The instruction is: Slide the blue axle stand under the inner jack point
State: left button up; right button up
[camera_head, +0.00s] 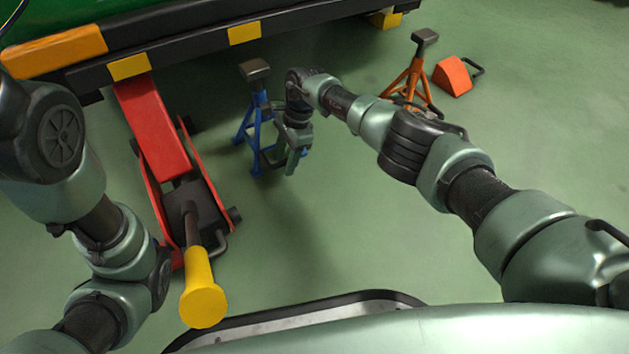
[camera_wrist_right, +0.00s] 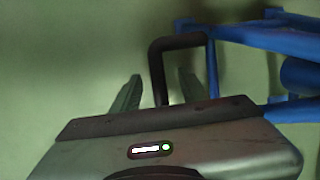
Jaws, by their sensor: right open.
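The blue axle stand (camera_head: 246,128) stands upright on the floor, its dark saddle top (camera_head: 254,69) just in front of the green vehicle's dark side rail. A yellow block (camera_head: 244,33) on that rail is behind and above the saddle; I cannot tell for sure whether it marks the inner jack point. My right gripper (camera_head: 294,160) points down at the stand's right side. In the right wrist view, the open fingers (camera_wrist_right: 159,76) are on either side of one bar of the stand's dark bent handle (camera_wrist_right: 178,41). The left gripper is out of view.
A red floor jack (camera_head: 155,125) with a yellow-ended handle (camera_head: 203,300) reaches under the rail, left of the stand. An orange axle stand (camera_head: 412,75) and an orange wheel chock (camera_head: 453,76) are at the back right. Green floor is free right of the stand.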

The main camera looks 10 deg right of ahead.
jog(key=shift+p+v, duration=2.35)
jog(key=shift+v, duration=1.65)
jog(key=shift+s, duration=0.15)
